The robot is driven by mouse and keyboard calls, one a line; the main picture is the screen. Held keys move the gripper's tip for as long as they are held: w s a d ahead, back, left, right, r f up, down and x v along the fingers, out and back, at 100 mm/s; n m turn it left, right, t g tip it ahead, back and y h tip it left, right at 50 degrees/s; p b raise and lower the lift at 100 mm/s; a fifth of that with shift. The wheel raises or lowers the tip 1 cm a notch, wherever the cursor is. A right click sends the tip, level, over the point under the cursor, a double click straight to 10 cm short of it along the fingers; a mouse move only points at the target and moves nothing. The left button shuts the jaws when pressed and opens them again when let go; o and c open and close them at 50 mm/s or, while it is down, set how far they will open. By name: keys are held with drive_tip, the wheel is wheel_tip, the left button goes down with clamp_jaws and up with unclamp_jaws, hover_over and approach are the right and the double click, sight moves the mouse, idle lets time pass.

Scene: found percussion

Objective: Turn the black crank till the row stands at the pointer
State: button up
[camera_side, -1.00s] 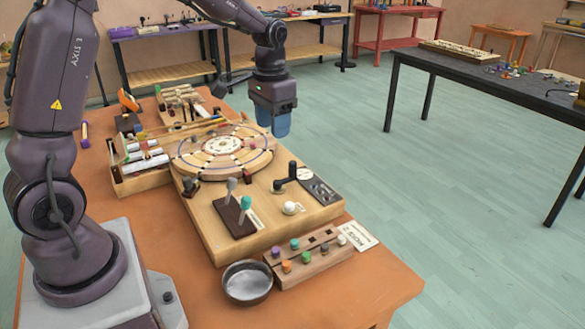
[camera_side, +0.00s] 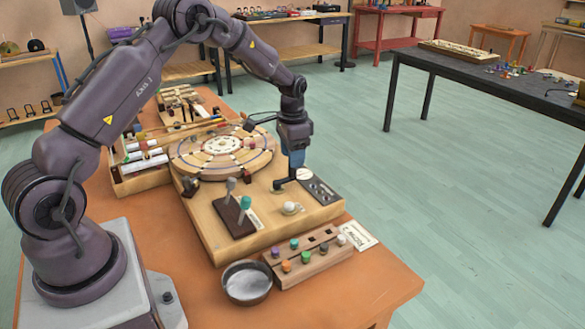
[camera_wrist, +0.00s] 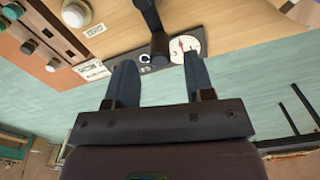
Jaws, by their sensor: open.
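The black crank (camera_side: 279,186) stands on the right part of the wooden board, its upright handle partly hidden by my gripper. In the wrist view, the crank (camera_wrist: 158,44) shows just ahead of and between my fingertips. My gripper (camera_side: 294,164) is pointed down at the handle; its open jaws (camera_wrist: 157,64) are apart with a visible gap on both sides. The round wooden wheel (camera_side: 187,163) with pale blocks and a white centre lies on the board left of the crank. I cannot make out the row or its pointer clearly.
A small white dial with a red needle (camera_wrist: 186,47) sits beside the crank. A metal bowl (camera_side: 247,283) and a peg rack (camera_side: 307,260) are at the front.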

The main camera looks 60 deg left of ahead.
sight(292, 177)
drive_tip(key=shift+f, duration=2.15)
drive_tip(key=shift+c, duration=0.5)
clamp_jaws()
drive_tip(key=shift+a, duration=0.1)
drive_tip(key=shift+a+n, duration=0.25)
drive_tip(key=shift+n, duration=0.4)
drive_tip(key=shift+a+n, duration=0.2)
drive_tip(key=shift+n, duration=0.45)
drive_tip(key=shift+s+a+r+n, duration=0.15)
drive_tip(key=shift+a+n, duration=0.15)
drive_tip(key=shift+n, duration=0.5)
drive_tip(key=shift+s+a+f+n, duration=0.1)
drive_tip(key=shift+a+n, duration=0.2)
drive_tip(key=shift+n, duration=0.5)
